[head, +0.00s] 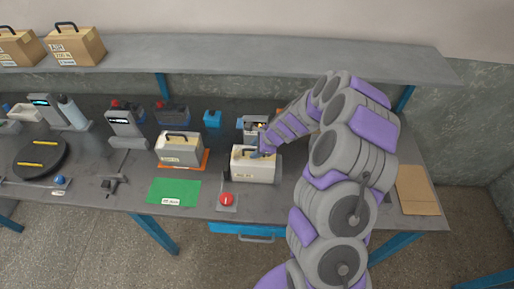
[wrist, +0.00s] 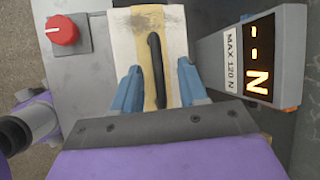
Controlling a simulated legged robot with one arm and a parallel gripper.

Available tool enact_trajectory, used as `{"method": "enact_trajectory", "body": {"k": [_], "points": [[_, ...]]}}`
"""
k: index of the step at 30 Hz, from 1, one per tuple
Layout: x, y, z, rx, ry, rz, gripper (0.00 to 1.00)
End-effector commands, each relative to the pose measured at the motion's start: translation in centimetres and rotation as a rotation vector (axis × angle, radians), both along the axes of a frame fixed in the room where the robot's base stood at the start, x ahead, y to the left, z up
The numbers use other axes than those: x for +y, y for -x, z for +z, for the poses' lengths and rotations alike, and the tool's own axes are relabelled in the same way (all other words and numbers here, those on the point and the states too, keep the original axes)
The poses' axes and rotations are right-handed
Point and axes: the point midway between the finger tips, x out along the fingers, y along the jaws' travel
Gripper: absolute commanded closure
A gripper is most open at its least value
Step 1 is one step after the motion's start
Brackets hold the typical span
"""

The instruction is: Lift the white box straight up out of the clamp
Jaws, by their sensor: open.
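The white box (head: 252,168) stands upright on the bench in the head view, with a black handle on top. In the wrist view the white box (wrist: 176,42) is seen from above, with a tan strip along its top and the dark handle (wrist: 157,68) on it. My gripper (wrist: 159,82) is open, its two blue fingers on either side of the handle with gaps visible. In the head view my gripper (head: 263,147) is at the box's top. I cannot make out the clamp's jaws; the box and my gripper hide much of that area.
A force gauge marked MAX 120 N (wrist: 250,60) stands close beside the box. Left are a second box (head: 179,148) on an orange mat and a green mat (head: 173,193). A shelf (head: 250,58) runs above the bench's back.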

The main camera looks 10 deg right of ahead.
Motion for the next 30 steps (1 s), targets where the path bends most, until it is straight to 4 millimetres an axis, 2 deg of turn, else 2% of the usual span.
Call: {"method": "enact_trajectory", "body": {"k": [2, 15, 30], "points": [[0.00, 0.00, 0.01, 0.000, 0.000, 0.000, 0.58], [-0.01, 0.00, 0.02, 0.000, 0.000, 0.000, 1.00], [-0.05, -0.03, 0.04, -0.001, 0.000, 0.000, 1.00]]}}
